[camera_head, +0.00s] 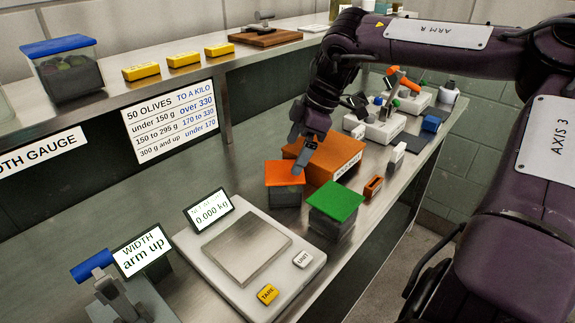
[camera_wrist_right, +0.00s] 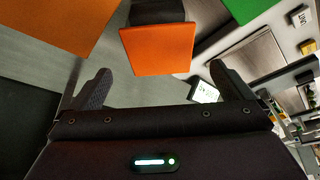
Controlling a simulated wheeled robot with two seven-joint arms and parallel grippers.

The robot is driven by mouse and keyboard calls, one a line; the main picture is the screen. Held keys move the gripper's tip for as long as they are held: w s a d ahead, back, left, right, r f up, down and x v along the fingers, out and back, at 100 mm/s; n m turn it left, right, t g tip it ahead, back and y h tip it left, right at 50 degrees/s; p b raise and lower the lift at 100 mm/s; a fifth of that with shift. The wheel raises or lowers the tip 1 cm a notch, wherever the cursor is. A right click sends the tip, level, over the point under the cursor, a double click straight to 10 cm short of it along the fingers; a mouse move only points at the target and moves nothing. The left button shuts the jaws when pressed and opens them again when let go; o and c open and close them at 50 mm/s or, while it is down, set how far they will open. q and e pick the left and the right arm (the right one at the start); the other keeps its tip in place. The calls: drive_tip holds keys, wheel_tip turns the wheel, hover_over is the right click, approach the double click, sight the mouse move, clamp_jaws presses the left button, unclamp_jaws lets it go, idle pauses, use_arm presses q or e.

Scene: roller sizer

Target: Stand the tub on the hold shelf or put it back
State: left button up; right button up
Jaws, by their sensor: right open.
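In the head view a small tub with an orange lid (camera_head: 284,177) stands on the steel counter behind the scale. A tub with a green lid (camera_head: 336,200) stands to its right. A tub with a blue lid (camera_head: 66,80), dark contents inside, stands on the raised shelf (camera_head: 235,62). My right gripper (camera_head: 304,151) points down just above and behind the orange-lidded tub. In the wrist view its open fingers (camera_wrist_right: 165,92) are empty, with the orange lid (camera_wrist_right: 158,48) ahead between them, apart from both. My left gripper is not in view.
The scale (camera_head: 245,248) reads 0.000 kg with an empty pan. A width gauge (camera_head: 120,300) with a blue-ended arm is at front left. An orange box (camera_head: 333,158) stands behind the tubs. Several small devices crowd the counter's far end.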

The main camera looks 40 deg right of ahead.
drive_tip(key=shift+v, duration=1.4)
